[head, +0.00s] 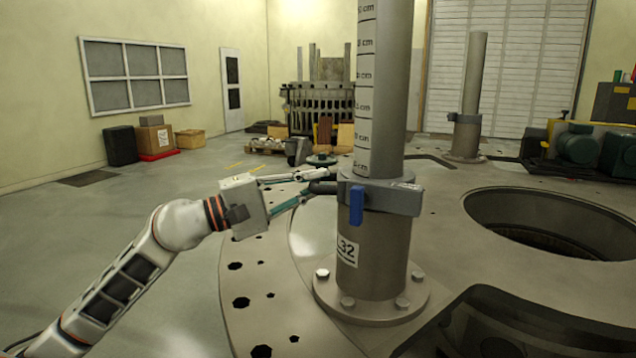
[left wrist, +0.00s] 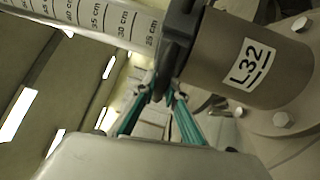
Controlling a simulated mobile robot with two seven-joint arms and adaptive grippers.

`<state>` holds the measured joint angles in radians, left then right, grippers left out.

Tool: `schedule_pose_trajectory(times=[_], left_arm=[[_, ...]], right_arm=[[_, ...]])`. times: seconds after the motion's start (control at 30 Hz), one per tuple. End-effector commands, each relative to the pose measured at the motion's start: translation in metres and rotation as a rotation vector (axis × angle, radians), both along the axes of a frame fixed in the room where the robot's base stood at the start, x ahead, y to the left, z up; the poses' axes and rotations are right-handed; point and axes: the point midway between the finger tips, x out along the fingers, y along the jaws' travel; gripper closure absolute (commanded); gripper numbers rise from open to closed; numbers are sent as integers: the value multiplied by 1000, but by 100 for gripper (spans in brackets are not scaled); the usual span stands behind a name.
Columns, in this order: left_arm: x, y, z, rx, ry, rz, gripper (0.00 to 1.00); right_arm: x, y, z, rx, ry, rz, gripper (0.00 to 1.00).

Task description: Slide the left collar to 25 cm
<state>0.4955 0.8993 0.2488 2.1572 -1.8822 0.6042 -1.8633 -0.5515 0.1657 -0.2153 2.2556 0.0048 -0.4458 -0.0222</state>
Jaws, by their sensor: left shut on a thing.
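The left collar (head: 395,197) is a grey clamp ring around the thick upright column (head: 388,90), just above its wider base sleeve marked L32 (head: 380,255). A blue lever (head: 356,205) hangs from its front and a dark handle (head: 322,187) sticks out to the left. My left gripper (head: 314,185) is shut on that handle. In the left wrist view the fingers (left wrist: 163,97) close at the dark part of the collar (left wrist: 177,42). The printed scale (left wrist: 105,18) shows there, with the 25 cm label nearest the collar. My right gripper is out of view.
The column's bolted flange stands on a large turret plate (head: 275,290) with holes along its rim. A big round opening (head: 550,222) lies to the right. A second column (head: 475,75) with its own collar (head: 465,118) stands farther back. Boxes and machinery are distant.

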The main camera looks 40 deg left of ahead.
Motion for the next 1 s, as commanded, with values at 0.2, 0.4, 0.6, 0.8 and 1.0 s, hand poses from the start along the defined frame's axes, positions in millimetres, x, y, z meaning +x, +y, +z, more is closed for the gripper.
schedule_pose_trajectory(times=[0.2,0.4,0.6,0.8,1.0], left_arm=[[1,-3,-9,2,18,-7,80],[1,-2,-7,1,14,-5,70],[0,-1,-5,1,11,-4,70],[-9,5,-8,1,12,-2,70],[-30,18,-13,-1,14,-2,70]], right_arm=[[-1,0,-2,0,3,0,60],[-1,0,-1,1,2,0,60],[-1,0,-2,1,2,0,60],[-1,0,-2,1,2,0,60],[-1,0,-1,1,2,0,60]])
